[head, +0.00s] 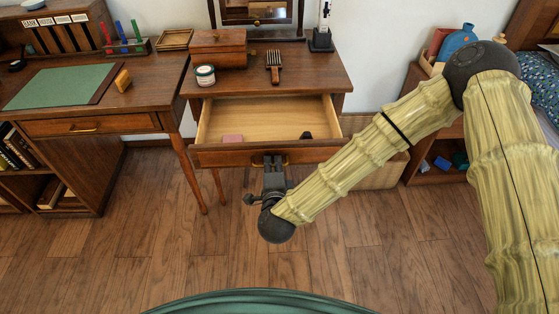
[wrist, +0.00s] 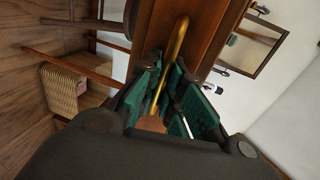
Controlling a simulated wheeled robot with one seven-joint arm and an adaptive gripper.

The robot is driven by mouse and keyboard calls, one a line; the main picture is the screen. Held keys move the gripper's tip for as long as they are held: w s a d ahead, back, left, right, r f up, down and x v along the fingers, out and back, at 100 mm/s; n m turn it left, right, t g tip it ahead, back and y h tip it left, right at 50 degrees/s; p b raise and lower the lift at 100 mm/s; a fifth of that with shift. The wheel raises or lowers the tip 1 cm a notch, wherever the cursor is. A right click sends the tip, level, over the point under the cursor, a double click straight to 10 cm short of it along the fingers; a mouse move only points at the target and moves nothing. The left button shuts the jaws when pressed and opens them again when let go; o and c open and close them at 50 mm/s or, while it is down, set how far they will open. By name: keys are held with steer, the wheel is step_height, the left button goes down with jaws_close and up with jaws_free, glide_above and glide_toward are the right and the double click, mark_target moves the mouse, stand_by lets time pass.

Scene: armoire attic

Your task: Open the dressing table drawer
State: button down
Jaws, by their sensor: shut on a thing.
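The dressing table (head: 310,70) is dark wood and stands in the middle of the head view. Its drawer (head: 215,156) is pulled well out, showing a pale interior. A pink item (head: 233,138) and a small dark item (head: 306,135) lie inside. My gripper (head: 274,161) is at the drawer front, shut on the brass handle. In the wrist view the curved brass handle (wrist: 178,45) passes between the green-padded fingers of my gripper (wrist: 168,95). The handle's middle is partly hidden by the gripper.
A desk (head: 150,122) is at left. A wicker basket (head: 385,172) and a low shelf (head: 425,170) are at right. The floor in front is clear.

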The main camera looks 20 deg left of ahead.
steer(key=c, duration=1.5)
jaws_free()
steer(key=shift+c, duration=0.2)
steer(key=v, duration=1.2)
